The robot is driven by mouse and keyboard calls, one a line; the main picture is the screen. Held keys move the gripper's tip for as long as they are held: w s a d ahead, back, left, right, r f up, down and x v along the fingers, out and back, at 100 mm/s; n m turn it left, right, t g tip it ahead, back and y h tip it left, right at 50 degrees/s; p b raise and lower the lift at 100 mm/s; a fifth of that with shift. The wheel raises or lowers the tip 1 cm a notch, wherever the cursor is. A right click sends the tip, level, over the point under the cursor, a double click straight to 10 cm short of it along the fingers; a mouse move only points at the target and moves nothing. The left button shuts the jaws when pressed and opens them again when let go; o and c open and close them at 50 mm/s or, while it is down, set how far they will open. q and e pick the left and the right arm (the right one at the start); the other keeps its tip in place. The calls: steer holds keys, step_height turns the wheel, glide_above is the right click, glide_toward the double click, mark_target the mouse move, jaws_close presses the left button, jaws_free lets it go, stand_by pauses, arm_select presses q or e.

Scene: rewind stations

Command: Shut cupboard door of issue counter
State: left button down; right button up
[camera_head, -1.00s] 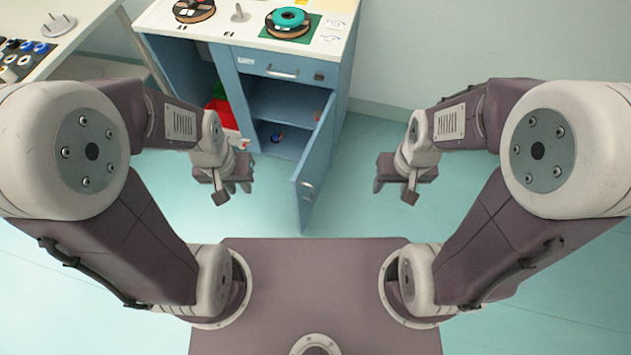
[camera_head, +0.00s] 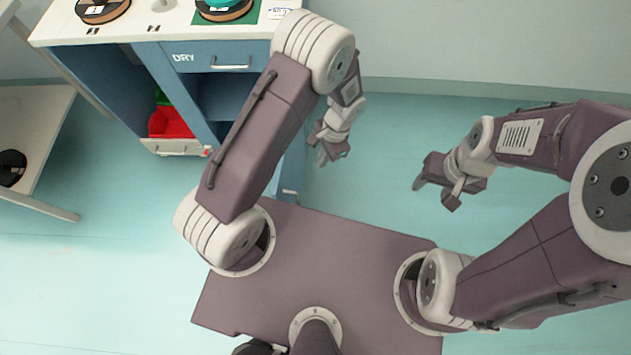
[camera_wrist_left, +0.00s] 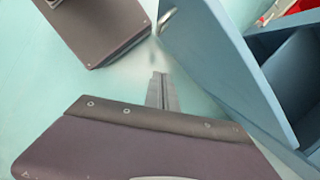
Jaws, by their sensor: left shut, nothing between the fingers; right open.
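The issue counter (camera_head: 160,45) is blue with a pale top and stands at the upper left in the head view. Its cupboard door (camera_head: 293,168) is swung open toward my base, mostly hidden behind my left arm. In the left wrist view the door (camera_wrist_left: 225,75) is a blue panel with a silver handle (camera_wrist_left: 167,18), and the dark cupboard interior is on its right. My left gripper (camera_head: 322,158) is shut and empty, on the right, outer side of the door. Its closed fingers (camera_wrist_left: 160,92) appear apart from the door. My right gripper (camera_head: 434,193) is open and empty over the floor.
A red bin (camera_head: 170,122) sits in the counter's left open bay. Spools (camera_head: 103,10) lie on the counter top. A pale shelf (camera_head: 45,130) with a dark spool stands at the left. The floor right of the door is clear.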

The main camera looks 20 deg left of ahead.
arm_select(q)
steer(key=s+a+f+b, duration=0.3)
steer(key=s+f, duration=0.3)
steer(key=f, duration=0.5)
steer(key=shift+s+a, duration=0.15)
steer(key=shift+a, duration=0.5)
steer(key=shift+a+f, duration=0.1)
steer(key=shift+f, duration=0.05)
